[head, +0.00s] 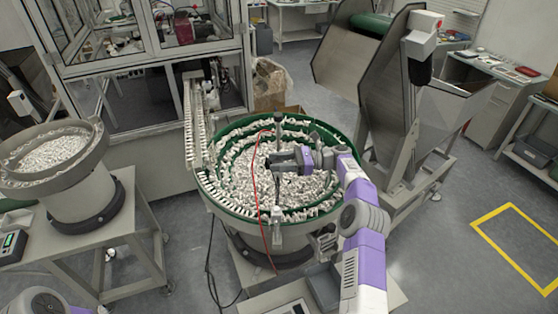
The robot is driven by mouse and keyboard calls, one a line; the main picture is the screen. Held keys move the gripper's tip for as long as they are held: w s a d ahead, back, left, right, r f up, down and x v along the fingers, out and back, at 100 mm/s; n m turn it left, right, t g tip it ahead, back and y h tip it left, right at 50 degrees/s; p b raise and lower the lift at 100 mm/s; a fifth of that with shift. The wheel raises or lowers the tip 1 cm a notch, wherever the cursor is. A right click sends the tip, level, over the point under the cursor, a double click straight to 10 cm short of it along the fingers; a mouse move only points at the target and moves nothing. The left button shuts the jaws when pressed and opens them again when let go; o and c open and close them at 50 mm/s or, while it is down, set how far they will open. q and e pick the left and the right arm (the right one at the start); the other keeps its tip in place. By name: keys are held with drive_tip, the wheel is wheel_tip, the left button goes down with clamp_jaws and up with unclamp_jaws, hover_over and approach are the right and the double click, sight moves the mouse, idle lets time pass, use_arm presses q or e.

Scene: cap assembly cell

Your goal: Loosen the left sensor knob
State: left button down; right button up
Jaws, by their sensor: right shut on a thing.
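The feeder bowl (197,177) has a green rim and is full of small white caps. A slim upright sensor post (277,213) stands at its near side, with a red cable looping beside it. My right gripper (274,161) reaches in from the right over the bowl. Its dark fingers are shut at the post's upper part, on what appears to be the left sensor knob. The knob is too small and covered by the fingers to make out. Of my left arm only a purple and grey part shows at the bottom left; its gripper is out of view.
A second bowl (92,136) of white parts stands on a table at the left. A glazed machine frame (150,67) rises behind. A grey hopper with a conveyor (385,95) stands at the back right. The floor at the right, with a yellow marking (512,263), is clear.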

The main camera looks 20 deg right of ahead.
sight(278, 162)
drive_tip(key=shift+w+r+n+g, duration=0.1)
drive_tip(key=shift+r+n+g, duration=0.25)
drive_tip(key=shift+g, duration=0.25)
idle(0.3)
drive_tip(key=o, duration=0.7)
drive_tip(key=shift+f, duration=0.1)
drive_tip(key=shift+o, duration=1.2)
drive_tip(key=shift+f, duration=0.15)
wheel_tip(278, 162, up, 4)
drive_tip(key=shift+r+p, duration=0.15)
drive_tip(key=shift+p, duration=0.35)
wheel_tip(278, 162, up, 4)
drive_tip(key=p, duration=0.3)
drive_tip(key=shift+r, duration=0.1)
drive_tip(key=shift+r+p, duration=0.8)
drive_tip(key=shift+p, duration=0.15)
